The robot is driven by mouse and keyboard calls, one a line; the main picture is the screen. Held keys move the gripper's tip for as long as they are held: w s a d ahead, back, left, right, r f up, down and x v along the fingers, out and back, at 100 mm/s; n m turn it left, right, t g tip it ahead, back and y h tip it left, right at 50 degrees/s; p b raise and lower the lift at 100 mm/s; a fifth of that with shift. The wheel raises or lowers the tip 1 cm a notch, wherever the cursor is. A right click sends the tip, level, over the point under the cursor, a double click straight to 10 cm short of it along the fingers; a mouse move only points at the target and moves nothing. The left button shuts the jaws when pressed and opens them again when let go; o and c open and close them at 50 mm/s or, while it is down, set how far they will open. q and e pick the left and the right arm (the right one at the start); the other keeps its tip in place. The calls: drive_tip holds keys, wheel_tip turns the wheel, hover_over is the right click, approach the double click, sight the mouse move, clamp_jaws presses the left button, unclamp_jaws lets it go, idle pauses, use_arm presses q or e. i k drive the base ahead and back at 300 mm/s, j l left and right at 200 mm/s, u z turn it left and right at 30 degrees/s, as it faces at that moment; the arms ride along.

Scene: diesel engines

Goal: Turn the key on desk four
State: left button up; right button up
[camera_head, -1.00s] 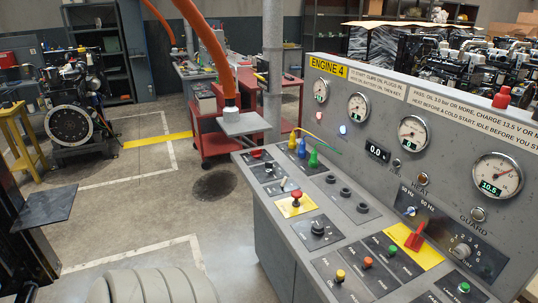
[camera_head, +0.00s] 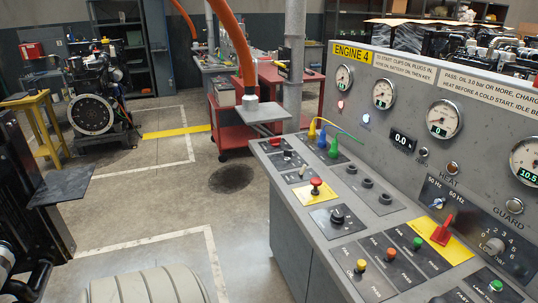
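Desk four is a grey slanted console (camera_head: 290,240) on the right in the head view, with a yellow "ENGINE 4" label (camera_head: 353,54) on its upright panel. Neither of my grippers shows.
Blue, yellow and green plugs (camera_head: 322,140) stand on the desk's back edge. An orange hose (camera_head: 243,50) hangs to a grey plate (camera_head: 252,115) beyond the desk. A dark plate (camera_head: 60,185) juts out at the left. Open floor (camera_head: 170,220) lies left of the desk.

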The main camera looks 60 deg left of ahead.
sight(287, 153)
drive_tip(key=j+u, duration=0.1)
drive_tip(key=u, duration=0.3)
drive_tip(key=j+u, duration=0.1)
drive_tip(key=u, duration=0.25)
drive_tip(key=i+u, duration=0.1)
drive_tip(key=u, duration=0.3)
drive_tip(key=i+j+u, duration=0.1)
drive_tip(key=u, duration=0.25)
drive_tip(key=i+j, duration=0.25)
drive_tip(key=i+j+z, duration=0.3)
